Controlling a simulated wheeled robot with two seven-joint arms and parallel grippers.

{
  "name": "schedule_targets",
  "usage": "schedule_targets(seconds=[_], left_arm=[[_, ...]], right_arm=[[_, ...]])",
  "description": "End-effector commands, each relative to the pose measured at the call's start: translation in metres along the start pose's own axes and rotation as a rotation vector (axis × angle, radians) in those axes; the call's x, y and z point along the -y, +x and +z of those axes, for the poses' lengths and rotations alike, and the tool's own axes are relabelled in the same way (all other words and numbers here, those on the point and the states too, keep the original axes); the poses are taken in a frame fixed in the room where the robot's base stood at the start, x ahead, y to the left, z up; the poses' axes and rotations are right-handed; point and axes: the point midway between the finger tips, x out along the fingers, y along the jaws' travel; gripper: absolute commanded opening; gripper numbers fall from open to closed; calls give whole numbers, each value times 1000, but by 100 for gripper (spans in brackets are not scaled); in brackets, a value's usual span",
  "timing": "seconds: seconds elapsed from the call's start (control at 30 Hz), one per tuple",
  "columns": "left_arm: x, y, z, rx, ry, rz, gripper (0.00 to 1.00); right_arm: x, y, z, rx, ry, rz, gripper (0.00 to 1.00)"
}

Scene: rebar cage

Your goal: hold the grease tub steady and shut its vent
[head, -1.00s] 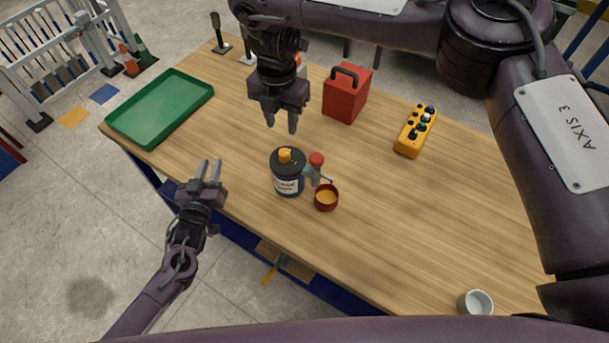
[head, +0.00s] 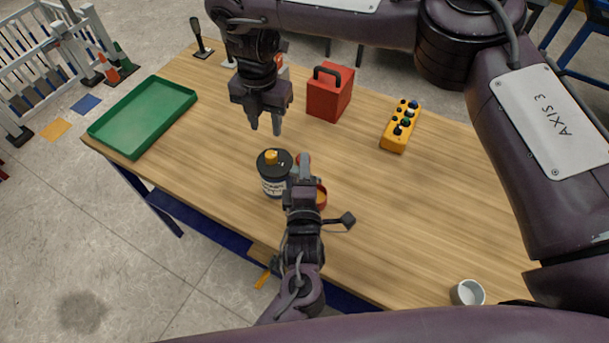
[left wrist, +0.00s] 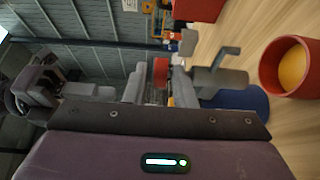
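The grease tub (head: 272,183), dark with a white label, stands upright on the table. Its black lid carries a yellow-orange knob (head: 270,157). A red knob (head: 301,159) on the grey side fitting is mostly hidden behind my left gripper (head: 303,160), which is at the tub's right side. In the left wrist view the red knob (left wrist: 160,72) shows between the spread fingers; I cannot tell whether they touch it. The grey fitting with its spout (left wrist: 215,78) is beside them. My right gripper (head: 265,125) is open and empty, pointing down above and behind the tub.
A red cup with orange contents (head: 321,197) stands right of the tub, partly behind my left gripper; it also shows in the left wrist view (left wrist: 270,68). A green tray (head: 145,117), red box (head: 328,97), yellow control box (head: 401,127) and white cup (head: 467,292) stand around. The right middle is clear.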

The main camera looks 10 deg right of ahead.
Motion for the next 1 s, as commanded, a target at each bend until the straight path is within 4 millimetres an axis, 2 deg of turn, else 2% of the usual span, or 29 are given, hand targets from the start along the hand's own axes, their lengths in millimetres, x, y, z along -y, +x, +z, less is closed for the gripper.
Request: schedule_targets(seconds=[0.1,0.3,0.43,0.7,0.9,1.0], left_arm=[[-2,21,0,0,3,4,24],[0,45,0,1,4,2,24],[0,52,0,1,3,2,24],[0,53,0,1,3,0,24],[0,53,0,1,3,1,0],[0,53,0,1,3,1,0]], right_arm=[[0,0,0,0,0,0,36],[0,0,0,0,0,0,36],[0,0,0,0,0,0,36],[0,0,0,0,0,0,36],[0,0,0,0,0,0,36],[0,0,0,0,0,0,36]])
